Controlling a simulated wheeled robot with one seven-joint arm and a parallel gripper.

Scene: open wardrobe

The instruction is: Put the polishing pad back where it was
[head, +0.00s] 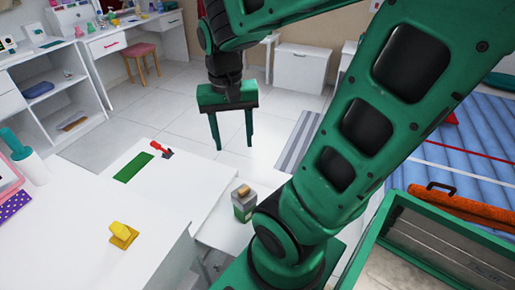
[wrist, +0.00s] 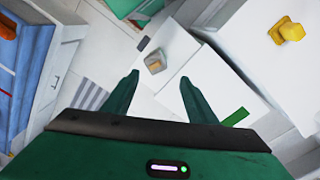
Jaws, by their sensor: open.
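No thing is clearly marked as the polishing pad. A yellow piece with a raised grip (head: 123,234) lies on the white counter at the left; it also shows at the upper right of the wrist view (wrist: 287,30). A small grey-green box (head: 243,208) stands on a lower white surface, with a tan block (head: 242,191) at its top. The box also shows in the wrist view (wrist: 155,64). I cannot tell which piece is the pad. My gripper (head: 234,146) is open and empty, pointing down in the air, apart from both.
A flat green strip (head: 134,167) and a red tool (head: 161,149) lie on the white surface left of my gripper. A green-rimmed tray (head: 375,249) and an orange roll (head: 455,204) are at the right. Tiled floor (head: 185,92) is open behind.

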